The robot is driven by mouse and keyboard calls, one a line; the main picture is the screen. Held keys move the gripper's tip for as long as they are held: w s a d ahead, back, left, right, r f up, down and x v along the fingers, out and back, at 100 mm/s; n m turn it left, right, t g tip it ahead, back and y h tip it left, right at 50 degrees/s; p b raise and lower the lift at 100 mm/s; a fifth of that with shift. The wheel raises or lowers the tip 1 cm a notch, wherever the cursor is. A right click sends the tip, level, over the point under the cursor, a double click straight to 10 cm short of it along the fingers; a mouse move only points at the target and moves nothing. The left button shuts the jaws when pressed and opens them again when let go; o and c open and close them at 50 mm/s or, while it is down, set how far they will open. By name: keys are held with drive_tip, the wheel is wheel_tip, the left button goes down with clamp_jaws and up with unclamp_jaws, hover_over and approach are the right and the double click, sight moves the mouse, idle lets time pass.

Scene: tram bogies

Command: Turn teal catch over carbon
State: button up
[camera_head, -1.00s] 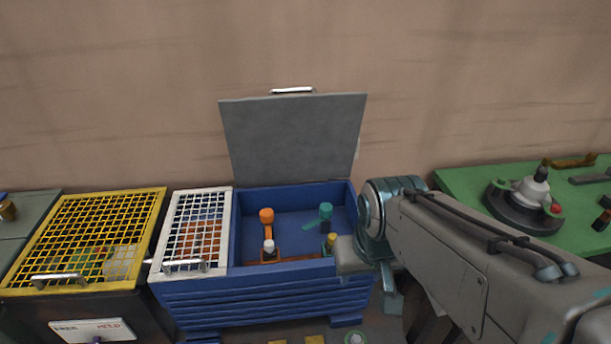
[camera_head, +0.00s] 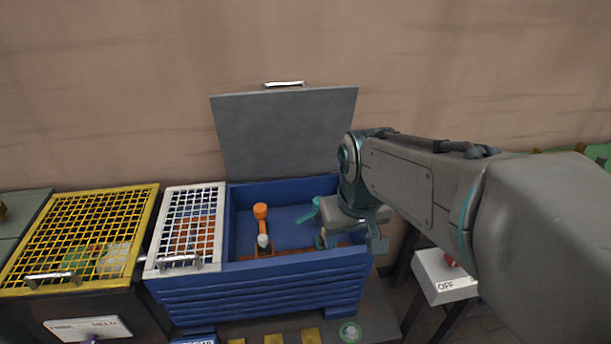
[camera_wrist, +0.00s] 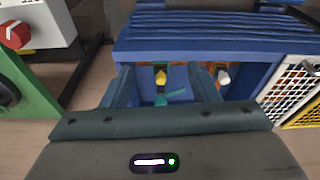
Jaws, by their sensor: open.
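The teal catch (camera_head: 308,211) stands inside the blue box, its lever reaching left. My gripper (camera_head: 350,243) is over the box's right end and hides the rest of the catch. In the wrist view the teal catch (camera_wrist: 176,96) shows between the two spread fingers of my gripper (camera_wrist: 165,88), not visibly touched by them. A yellow-topped post (camera_wrist: 160,76) is also between the fingers in that view. I cannot make out the carbon; it is hidden or too small. An orange catch (camera_head: 261,218) stands to the left, beside a white-topped post (camera_head: 263,241).
The blue box (camera_head: 260,288) has its grey lid (camera_head: 285,135) raised behind. A white mesh cover (camera_head: 160,250) and a yellow mesh cover (camera_head: 148,225) are at left. A white switch box marked OFF (camera_head: 442,278) stands at right, under my arm. The box's front wall lies close to my gripper.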

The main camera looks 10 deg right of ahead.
drive_tip(key=w+f+n, duration=0.1)
drive_tip(key=w+f, duration=0.1)
drive_tip(key=w, duration=0.6)
drive_tip(key=w+f+n+g+p, duration=0.1)
drive_tip(key=w+f+n, duration=0.1)
drive_tip(key=w, duration=0.6)
drive_tip(key=w+f+n+g, duration=0.1)
drive_tip(key=w+f+n, duration=0.1)
drive_tip(key=w, duration=0.6)
drive_tip(key=shift+w+f, duration=0.25)
drive_tip(key=shift+f, duration=0.2)
drive_tip(key=shift+f+p, duration=0.55)
drive_tip(key=shift+f, duration=3.05)
clamp_jaws()
